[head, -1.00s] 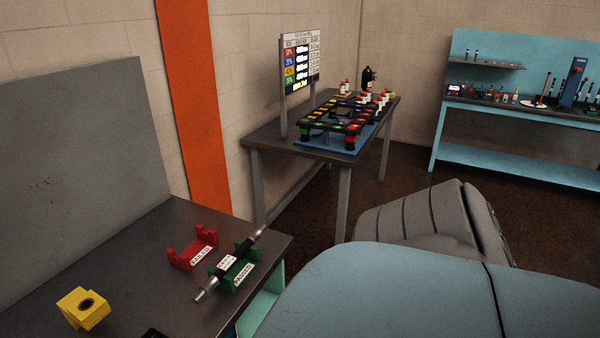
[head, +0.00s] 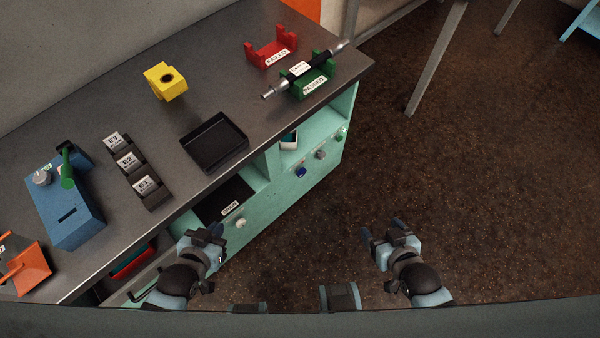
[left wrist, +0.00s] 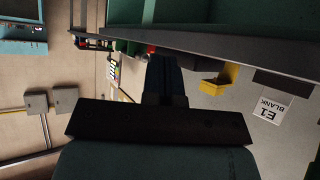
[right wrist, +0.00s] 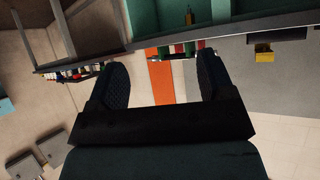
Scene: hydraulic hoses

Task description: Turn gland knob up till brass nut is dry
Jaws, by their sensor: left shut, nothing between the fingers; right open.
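No brass nut can be made out in any view. I cannot tell which, if any, is the gland knob.
On the bench stand a blue box (head: 68,212) with a green lever, a card rack (head: 150,190), a black tray (head: 240,142), a yellow block (head: 165,82), a red cradle (head: 285,44) and a green cradle (head: 322,85) holding a hose (head: 328,60).

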